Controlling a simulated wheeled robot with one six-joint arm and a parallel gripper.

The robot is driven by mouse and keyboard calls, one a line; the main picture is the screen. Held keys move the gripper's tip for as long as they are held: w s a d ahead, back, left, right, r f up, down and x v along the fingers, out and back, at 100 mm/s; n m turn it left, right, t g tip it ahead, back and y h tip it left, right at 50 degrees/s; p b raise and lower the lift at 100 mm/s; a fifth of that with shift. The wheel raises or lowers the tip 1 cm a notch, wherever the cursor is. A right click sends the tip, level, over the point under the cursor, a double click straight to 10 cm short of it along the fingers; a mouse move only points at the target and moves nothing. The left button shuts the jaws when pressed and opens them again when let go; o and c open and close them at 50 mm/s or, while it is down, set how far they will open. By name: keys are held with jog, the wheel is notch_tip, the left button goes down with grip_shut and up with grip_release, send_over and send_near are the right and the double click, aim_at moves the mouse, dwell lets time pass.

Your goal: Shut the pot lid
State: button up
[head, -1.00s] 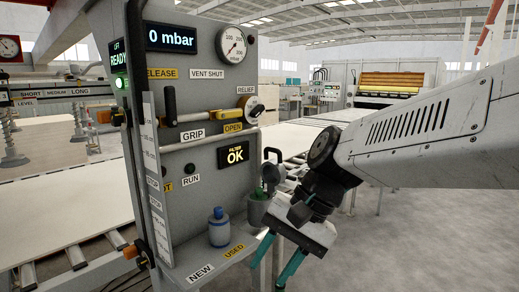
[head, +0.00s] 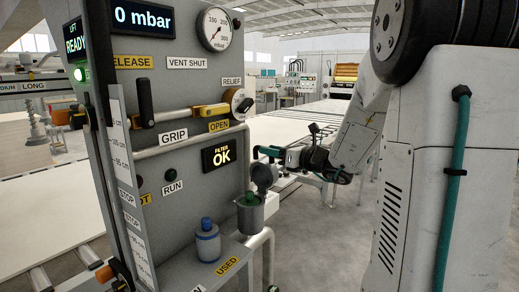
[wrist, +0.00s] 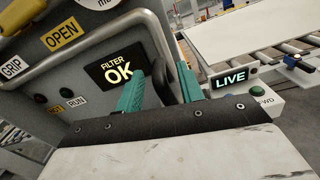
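The grey pot (head: 250,214) stands at the right end of the panel's ledge, with a green-topped thing (head: 249,198) in its mouth. Its round grey lid (head: 265,176) is tilted up, standing open behind the mouth. My gripper (head: 266,152) is at the lid's upper edge, its teal fingers pointing left toward the panel. In the wrist view the fingers of my gripper (wrist: 160,88) are apart, with a dark shape between them. I cannot tell whether that is the lid's black handle or finger padding. The pot is not visible in the wrist view.
A blue-capped grey bottle (head: 207,241) stands on the ledge left of the pot. The control panel (head: 190,90) rises behind, with a yellow lever (head: 210,111) and a FILTER OK display (head: 219,154). A roller conveyor (head: 290,130) lies beyond; open floor is at right.

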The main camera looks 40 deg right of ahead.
jog(key=shift+x, duration=1.95)
grip_shut()
jog(key=shift+s, duration=0.1)
